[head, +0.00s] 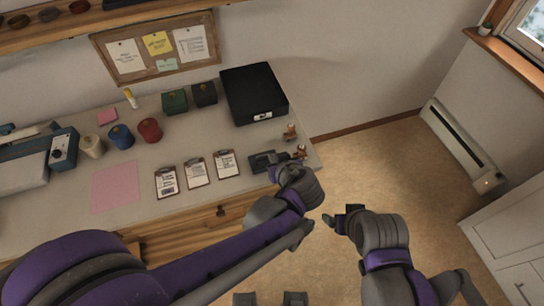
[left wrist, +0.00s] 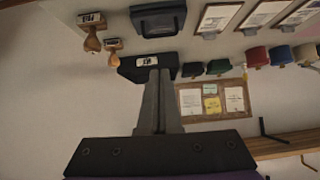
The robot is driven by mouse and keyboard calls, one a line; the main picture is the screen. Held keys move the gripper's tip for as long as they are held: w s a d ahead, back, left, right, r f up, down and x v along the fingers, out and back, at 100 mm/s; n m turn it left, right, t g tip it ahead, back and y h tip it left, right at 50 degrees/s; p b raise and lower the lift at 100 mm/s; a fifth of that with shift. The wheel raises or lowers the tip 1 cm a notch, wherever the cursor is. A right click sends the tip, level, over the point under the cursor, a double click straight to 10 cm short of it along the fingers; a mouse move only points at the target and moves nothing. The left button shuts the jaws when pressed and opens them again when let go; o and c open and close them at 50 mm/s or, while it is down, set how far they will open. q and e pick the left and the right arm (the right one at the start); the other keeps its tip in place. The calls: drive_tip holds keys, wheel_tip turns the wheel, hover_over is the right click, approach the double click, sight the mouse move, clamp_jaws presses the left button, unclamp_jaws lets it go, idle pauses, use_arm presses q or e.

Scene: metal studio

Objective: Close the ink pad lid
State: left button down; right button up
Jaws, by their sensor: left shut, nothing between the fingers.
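The dark ink pad (head: 259,163) lies near the right end of the desk, beside two wooden-handled stamps. In the left wrist view the ink pad (left wrist: 158,19) is at the top, a dark rounded frame with a blue-grey face. How far its lid stands open is not clear. My left gripper (head: 276,171) is close to the ink pad's right front side and partly covers that area. In the left wrist view its fingers (left wrist: 157,78) are together and empty. My right gripper (head: 339,219) hangs over the floor, clear of the desk; its finger gap is unclear.
The stamps (head: 291,131) stand close behind and beside the pad. A large black box (head: 252,92) is at the back. Small clipboards (head: 225,164) lie left of the pad. Open floor lies right of the desk.

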use_arm(q)
drive_tip(key=shift+a+v, duration=0.2)
drive_tip(key=shift+v, duration=2.3)
